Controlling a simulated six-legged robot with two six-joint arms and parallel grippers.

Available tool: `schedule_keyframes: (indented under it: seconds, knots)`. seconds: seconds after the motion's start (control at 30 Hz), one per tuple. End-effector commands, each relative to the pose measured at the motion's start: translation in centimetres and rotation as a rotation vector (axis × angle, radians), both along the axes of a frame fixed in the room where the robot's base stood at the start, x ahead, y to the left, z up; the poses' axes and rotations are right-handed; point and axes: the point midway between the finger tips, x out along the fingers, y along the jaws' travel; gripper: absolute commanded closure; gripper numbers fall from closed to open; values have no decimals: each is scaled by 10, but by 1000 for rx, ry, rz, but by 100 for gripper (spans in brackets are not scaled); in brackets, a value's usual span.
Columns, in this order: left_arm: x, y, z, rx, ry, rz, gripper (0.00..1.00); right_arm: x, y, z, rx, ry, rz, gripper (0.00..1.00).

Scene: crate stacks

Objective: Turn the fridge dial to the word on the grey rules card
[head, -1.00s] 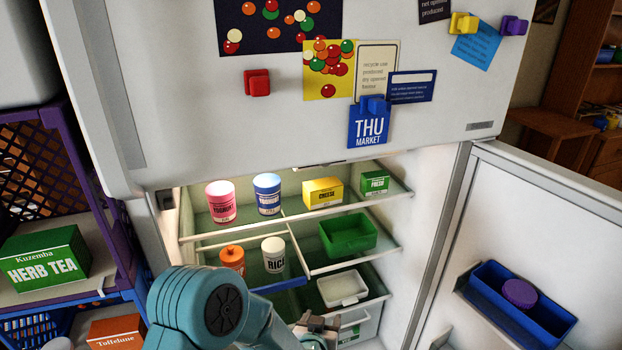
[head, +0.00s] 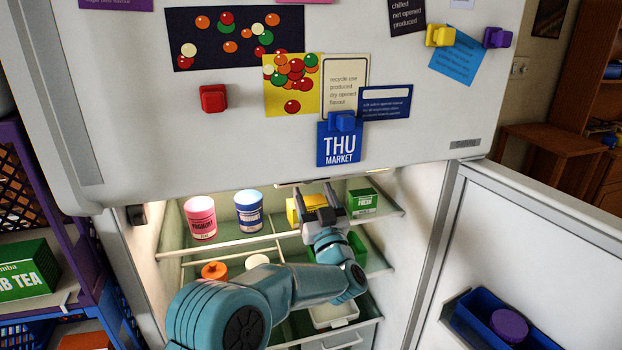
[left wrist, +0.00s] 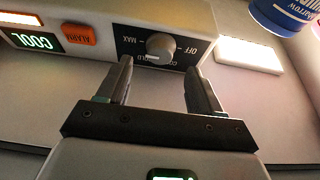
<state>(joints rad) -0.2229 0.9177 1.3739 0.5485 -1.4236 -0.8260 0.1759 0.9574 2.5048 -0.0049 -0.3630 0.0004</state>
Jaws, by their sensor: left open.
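The fridge dial (left wrist: 160,46) is a round pale grey knob on a dark plate in the left wrist view. MAX is printed on one side and OFF on the other; lettering below it is partly hidden. A pale mark on the knob's lower side faces that lettering. My left gripper (left wrist: 158,78) is open, its fingers on either side of and short of the dial. In the head view my left gripper (head: 314,195) reaches up inside the fridge under the freezer door. An off-white text card (head: 345,88) and a dark card (head: 407,14) hang on the door; I cannot tell which is the rules card.
An orange ALARM button (left wrist: 79,34) and a lit green COOL display (left wrist: 35,40) sit beside the dial. A pink tub (head: 200,218) and blue tub (head: 249,212) stand on the top shelf. The open fridge door (head: 540,240) is at the right.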

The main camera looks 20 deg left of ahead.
Motion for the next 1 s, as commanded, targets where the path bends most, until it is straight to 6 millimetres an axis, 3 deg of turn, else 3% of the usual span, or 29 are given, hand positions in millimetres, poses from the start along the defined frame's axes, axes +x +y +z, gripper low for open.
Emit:
schedule_keyframes:
  seconds: [0.2, 0.6, 0.77, 1.0]
  knots:
    - [25, 16, 13, 0, 0, 0, 34, 0, 0, 8, 0, 0, 0, 49]
    - [33, 18, 14, 1, 0, -2, 34, 0, 0, 9, 0, 0, 0, 49]
    - [32, 17, 15, 1, 0, -2, 86, 0, 0, 9, 0, 0, 0, 49]
    - [32, 17, 14, -8, -5, -2, 89, 0, 0, 7, 0, 0, 0, 49]
